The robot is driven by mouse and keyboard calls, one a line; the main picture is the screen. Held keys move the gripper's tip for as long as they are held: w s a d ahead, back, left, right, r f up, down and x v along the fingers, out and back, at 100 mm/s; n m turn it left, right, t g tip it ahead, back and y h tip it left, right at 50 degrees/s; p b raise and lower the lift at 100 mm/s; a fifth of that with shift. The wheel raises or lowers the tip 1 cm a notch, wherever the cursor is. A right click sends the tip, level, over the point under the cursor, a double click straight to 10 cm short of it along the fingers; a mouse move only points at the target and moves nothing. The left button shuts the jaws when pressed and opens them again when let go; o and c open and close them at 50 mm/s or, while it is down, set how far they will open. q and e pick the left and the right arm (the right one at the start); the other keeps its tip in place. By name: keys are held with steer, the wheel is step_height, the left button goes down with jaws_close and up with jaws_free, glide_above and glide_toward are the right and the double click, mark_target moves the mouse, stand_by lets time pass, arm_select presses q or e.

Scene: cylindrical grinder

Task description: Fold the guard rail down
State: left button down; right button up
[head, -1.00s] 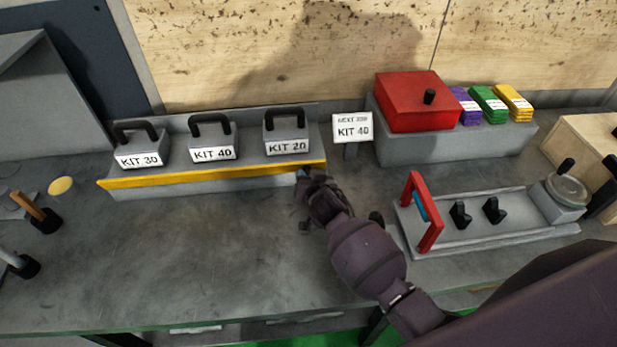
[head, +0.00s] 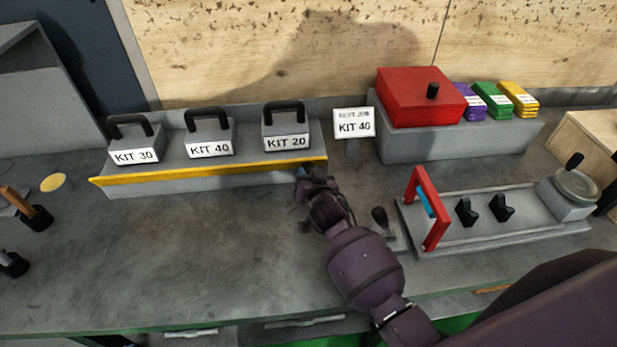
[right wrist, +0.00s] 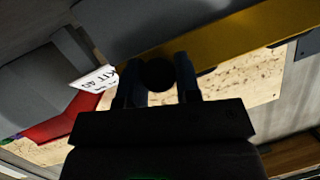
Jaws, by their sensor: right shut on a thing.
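The guard rail (head: 200,170) is the long yellow strip along the front edge of the grey kit shelf. It also crosses the upper right of the right wrist view (right wrist: 235,45). My right gripper (head: 304,173) is at the rail's right end, low in front of the shelf. In the right wrist view its two fingers (right wrist: 160,82) are on either side of a dark round knob (right wrist: 157,75) beside the rail, and they are shut on it. The knob is hidden by the gripper in the head view. My left gripper is not in view.
Behind the rail stand KIT 30 (head: 135,150), KIT 40 (head: 209,143) and KIT 20 (head: 286,136). A sign (head: 354,123) and a red box (head: 420,97) are to the right. A fixture with a red frame (head: 433,222) lies right of my forearm.

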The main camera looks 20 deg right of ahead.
steer(key=shift+r, duration=0.1)
steer(key=o, duration=0.9)
steer(key=v, duration=1)
steer(key=shift+s, duration=0.4)
